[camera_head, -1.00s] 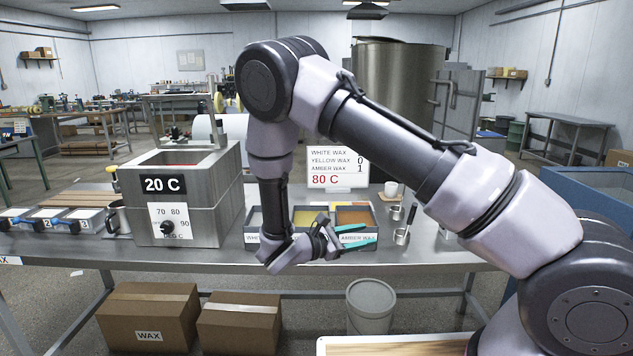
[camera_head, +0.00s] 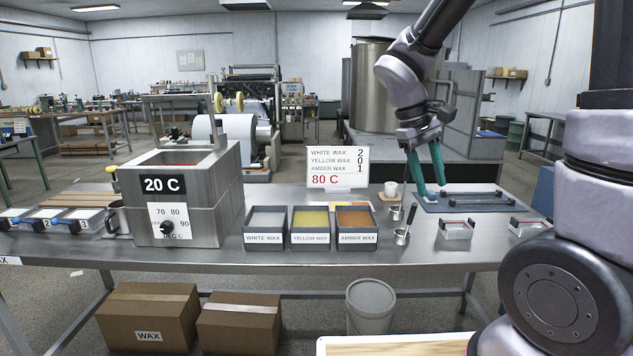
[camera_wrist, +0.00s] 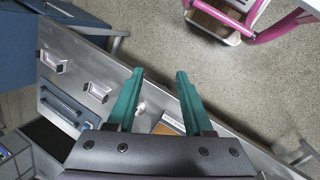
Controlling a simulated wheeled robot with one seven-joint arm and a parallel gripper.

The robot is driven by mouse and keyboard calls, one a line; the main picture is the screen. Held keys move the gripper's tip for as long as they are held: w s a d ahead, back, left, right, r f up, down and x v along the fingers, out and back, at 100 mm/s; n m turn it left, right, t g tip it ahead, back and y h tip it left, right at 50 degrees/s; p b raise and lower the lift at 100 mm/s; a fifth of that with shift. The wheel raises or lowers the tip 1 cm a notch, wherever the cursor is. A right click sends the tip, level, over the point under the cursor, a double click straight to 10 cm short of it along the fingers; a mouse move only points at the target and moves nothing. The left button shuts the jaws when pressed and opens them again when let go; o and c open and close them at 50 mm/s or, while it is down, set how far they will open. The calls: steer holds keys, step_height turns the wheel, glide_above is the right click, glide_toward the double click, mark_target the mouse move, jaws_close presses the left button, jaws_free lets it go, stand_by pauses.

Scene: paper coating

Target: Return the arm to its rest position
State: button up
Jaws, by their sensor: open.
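My gripper (camera_head: 427,168) is raised at the right part of the steel table in the head view, its teal fingers pointing down. The fingers are apart and nothing shows between them; they also show in the wrist view (camera_wrist: 160,85). The fingertips appear in front of the left end of a dark blue mat (camera_head: 470,207). Whether they touch anything below cannot be told from the head view. My arm comes from the right and bends high, its top out of the picture.
Boxes (camera_head: 148,316) and a bucket (camera_head: 370,306) stand below.

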steer(key=s+d+r+m+t+y, duration=0.1)
steer(key=s+r+m+t+y, duration=0.5)
steer(key=r, duration=0.7)
steer(key=shift+s+d+r+m+t, duration=0.15)
steer(key=shift+s+r+m+t, duration=0.2)
steer(key=shift+s+m+t, duration=0.75)
steer(key=shift+w, duration=0.15)
